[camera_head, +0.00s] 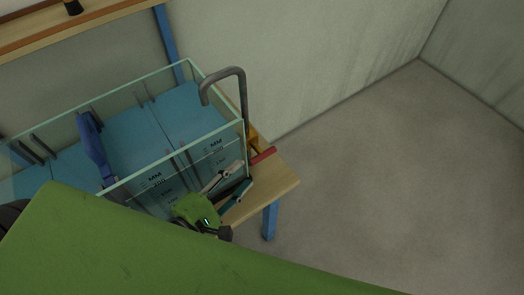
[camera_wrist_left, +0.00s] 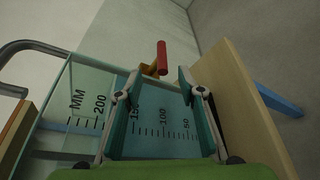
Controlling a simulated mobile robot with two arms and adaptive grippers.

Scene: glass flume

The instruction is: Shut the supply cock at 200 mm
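The supply cock has a yellow-orange body (camera_head: 253,138) and a red handle (camera_head: 263,156), at the right end of the glass flume (camera_head: 215,133). In the left wrist view the red handle (camera_wrist_left: 162,58) stands beyond the fingertips, apart from them. My left gripper (camera_head: 240,177) is open and empty, close to the flume's front right corner. It also shows open in the left wrist view (camera_wrist_left: 157,84). The black MM scale (camera_wrist_left: 163,123) marks 50 to 200. Bluish water shows behind the lower marks; a finger partly hides the 150 mark and the exact level is unclear. My right gripper is not in view.
A grey curved pipe (camera_head: 243,92) hooks over the flume's right end. A blue upright piece (camera_head: 92,148) stands in the flume. The wooden table (camera_head: 283,182) has blue legs. A shelf (camera_head: 60,32) is behind. The floor to the right is clear.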

